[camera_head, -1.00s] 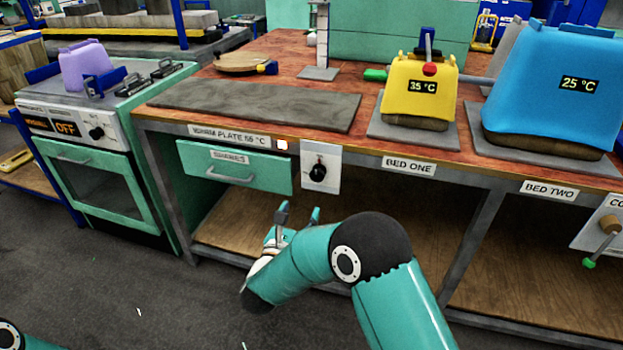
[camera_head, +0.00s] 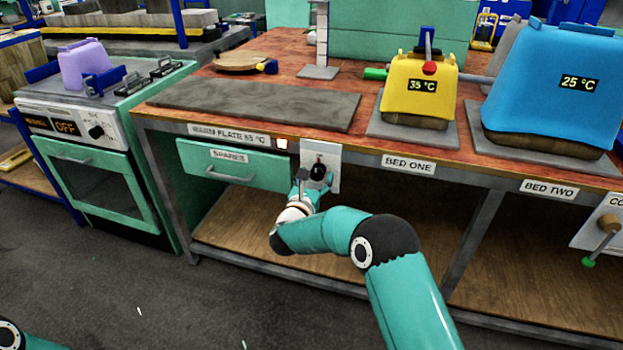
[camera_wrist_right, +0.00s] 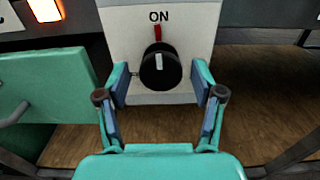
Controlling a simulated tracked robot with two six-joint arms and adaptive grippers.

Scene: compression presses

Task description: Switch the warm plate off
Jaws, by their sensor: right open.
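The warm plate (camera_head: 260,104) is a flat grey slab on the bench top, above a label reading "WARM PLATE 55 °C". Its black knob (camera_head: 318,172) sits on a white panel (camera_head: 334,156) below the bench edge. In the right wrist view the knob (camera_wrist_right: 160,68) has a white mark pointing up at a red mark under "ON". A lit orange-white lamp (camera_head: 282,143) is left of the panel; it also shows in the wrist view (camera_wrist_right: 45,8). My right gripper (camera_head: 314,182) is open in front of the knob, its fingers (camera_wrist_right: 161,98) either side and a little below it. My left gripper is not in view.
A green "SPARES" drawer (camera_head: 235,166) is just left of the knob panel. The bench edge (camera_head: 375,152) runs above it. A yellow press (camera_head: 420,85) and a blue press (camera_head: 555,85) stand on the right. An oven (camera_head: 95,150) is at left.

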